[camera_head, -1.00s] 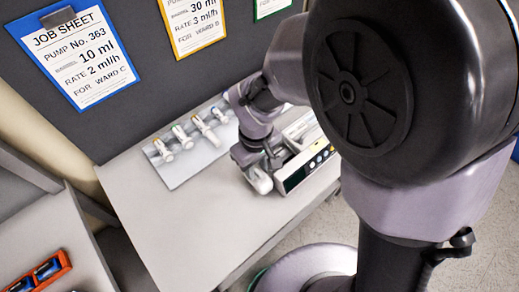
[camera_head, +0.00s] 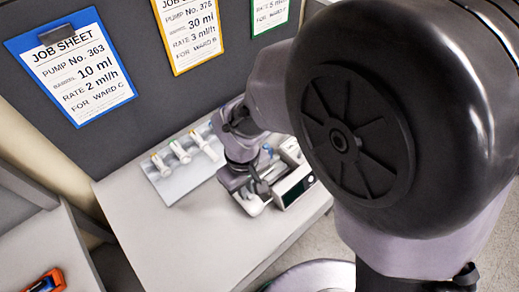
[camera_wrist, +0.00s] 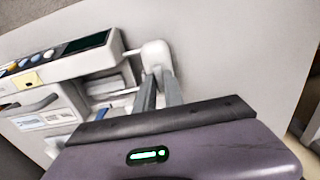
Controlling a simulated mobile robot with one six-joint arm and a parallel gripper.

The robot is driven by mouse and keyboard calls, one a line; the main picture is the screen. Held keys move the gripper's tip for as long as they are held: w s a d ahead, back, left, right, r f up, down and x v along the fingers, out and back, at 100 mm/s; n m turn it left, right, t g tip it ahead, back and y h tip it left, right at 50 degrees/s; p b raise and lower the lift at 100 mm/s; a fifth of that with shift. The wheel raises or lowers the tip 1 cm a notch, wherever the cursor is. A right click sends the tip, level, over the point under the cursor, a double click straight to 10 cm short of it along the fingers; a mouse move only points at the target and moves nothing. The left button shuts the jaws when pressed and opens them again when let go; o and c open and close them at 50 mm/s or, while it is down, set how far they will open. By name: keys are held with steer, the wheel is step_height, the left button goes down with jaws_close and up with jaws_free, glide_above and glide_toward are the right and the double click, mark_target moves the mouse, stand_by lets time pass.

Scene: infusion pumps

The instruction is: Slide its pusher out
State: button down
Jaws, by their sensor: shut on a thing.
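The pump (camera_head: 297,188), a pale box with a dark display, stands on the table. My gripper (camera_wrist: 158,78) is shut on this head, with a grey finger on each side. In the head view my gripper (camera_head: 252,200) is at the pump's left end, and my arm hides part of the pump.
A pale tray (camera_head: 170,192) with several syringes lies left of the pump. Job sheets (camera_head: 72,68) hang on the dark board behind. The table (camera_head: 190,245) is clear in front. An orange rack (camera_head: 45,282) is at lower left.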

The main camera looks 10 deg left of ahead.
steer(key=shift+s+a, duration=1.65)
steer(key=shift+s, duration=0.25)
steer(key=shift+s+a+b, duration=0.15)
steer(key=shift+s+b, duration=0.05)
steer(key=shift+b, duration=0.1)
steer(key=c, duration=1.5)
jaws_free()
step_height(320, 180, up, 7)
steer(key=p, duration=0.6)
